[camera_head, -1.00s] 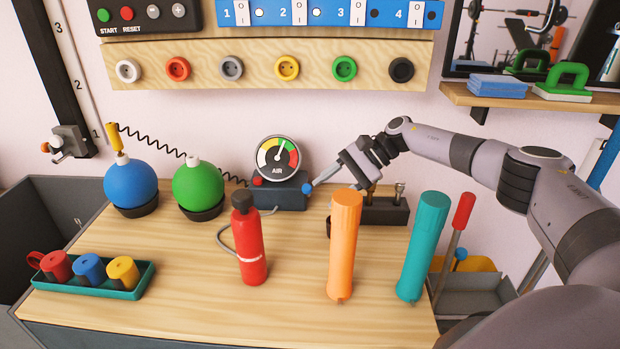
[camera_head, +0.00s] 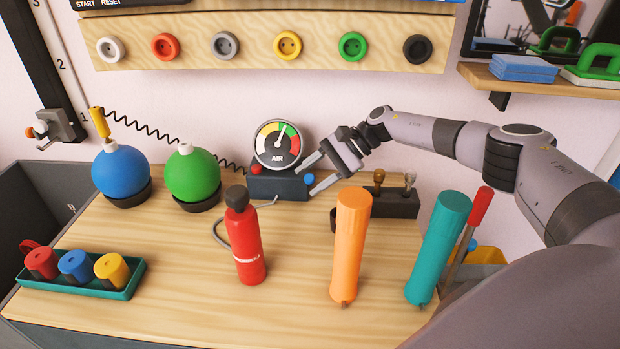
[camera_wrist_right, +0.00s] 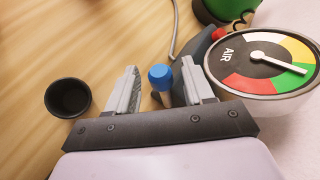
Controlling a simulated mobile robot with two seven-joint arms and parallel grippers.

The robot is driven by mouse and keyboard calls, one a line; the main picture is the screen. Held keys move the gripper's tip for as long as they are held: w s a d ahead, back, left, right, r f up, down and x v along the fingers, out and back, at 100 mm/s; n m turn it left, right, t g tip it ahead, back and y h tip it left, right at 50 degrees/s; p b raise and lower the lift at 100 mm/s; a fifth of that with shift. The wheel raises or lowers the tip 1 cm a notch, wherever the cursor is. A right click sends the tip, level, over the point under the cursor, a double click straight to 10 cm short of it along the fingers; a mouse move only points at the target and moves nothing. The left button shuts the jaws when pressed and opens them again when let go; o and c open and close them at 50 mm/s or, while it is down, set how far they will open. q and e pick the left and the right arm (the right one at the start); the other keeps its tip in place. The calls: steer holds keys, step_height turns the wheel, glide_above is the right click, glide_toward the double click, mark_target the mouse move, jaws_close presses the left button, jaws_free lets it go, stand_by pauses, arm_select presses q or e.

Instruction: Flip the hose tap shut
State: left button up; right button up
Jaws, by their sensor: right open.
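The dark air box (camera_head: 278,184) stands at the back of the bench under a round AIR gauge (camera_head: 278,146). A blue knob (camera_head: 309,178) sits at its right side, apparently the tap's handle; a red knob (camera_head: 257,169) is on its left. My right gripper (camera_head: 306,182) is open at the blue knob, a finger on either side. In the right wrist view the blue knob (camera_wrist_right: 158,77) shows between the two open fingers (camera_wrist_right: 158,66), with gaps on both sides. The tap's body is mostly hidden. My left gripper is not in view.
A red bottle (camera_head: 246,245), an orange cylinder (camera_head: 350,240) and a teal cylinder (camera_head: 438,245) stand in front. A dark rack (camera_head: 395,203) is right of the box. Green (camera_head: 191,177) and blue (camera_head: 121,174) balls stand left.

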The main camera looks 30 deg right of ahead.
steer(key=shift+w+a+f, duration=0.2)
steer(key=shift+a+f, duration=0.15)
jaws_close()
